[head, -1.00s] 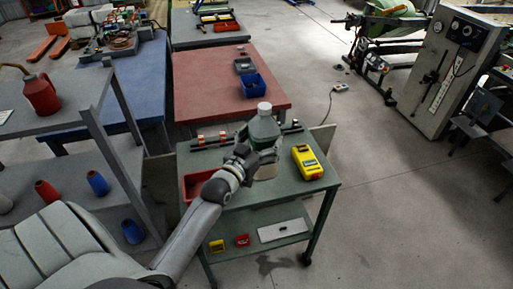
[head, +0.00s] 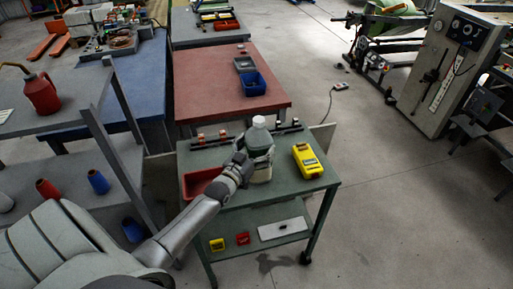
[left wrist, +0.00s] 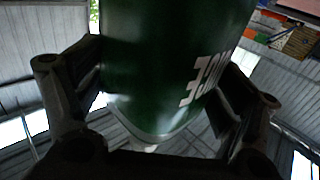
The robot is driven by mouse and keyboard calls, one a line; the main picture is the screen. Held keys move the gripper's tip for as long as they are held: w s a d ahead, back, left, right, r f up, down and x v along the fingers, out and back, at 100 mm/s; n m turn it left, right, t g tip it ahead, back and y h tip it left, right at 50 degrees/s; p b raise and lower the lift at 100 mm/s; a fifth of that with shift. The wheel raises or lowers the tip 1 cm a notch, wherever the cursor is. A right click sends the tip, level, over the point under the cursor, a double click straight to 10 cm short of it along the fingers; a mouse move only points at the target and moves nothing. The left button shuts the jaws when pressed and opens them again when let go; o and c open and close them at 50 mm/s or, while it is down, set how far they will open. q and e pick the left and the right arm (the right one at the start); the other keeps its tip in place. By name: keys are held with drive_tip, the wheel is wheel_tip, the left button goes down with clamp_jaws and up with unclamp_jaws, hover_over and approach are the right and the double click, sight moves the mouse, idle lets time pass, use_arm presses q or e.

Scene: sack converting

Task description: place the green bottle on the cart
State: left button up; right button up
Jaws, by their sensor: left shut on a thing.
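The green bottle (head: 259,139) with a pale cap stands upright over the back middle of the green cart (head: 235,203). My left gripper (head: 247,162) is shut around it from the left. A whitish part shows just below the green; I cannot tell whether it belongs to the bottle. Whether the base touches the cart top is unclear. In the left wrist view the dark green bottle (left wrist: 170,65), with white lettering, fills the space between the fingers (left wrist: 160,110). My right gripper is not in view.
On the cart top are a red bin (head: 198,183) at left, a yellow device (head: 307,160) at right and dark racks (head: 212,139) behind. A red table (head: 215,90) stands behind the cart. A grey shelf (head: 55,112) is at left.

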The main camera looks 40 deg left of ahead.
use_arm(q)
drive_tip(key=shift+r, duration=0.15)
drive_tip(key=o, duration=1.4)
drive_tip(key=shift+f, duration=0.3)
drive_tip(key=shift+s+r, duration=0.1)
drive_tip(key=shift+s, duration=0.05)
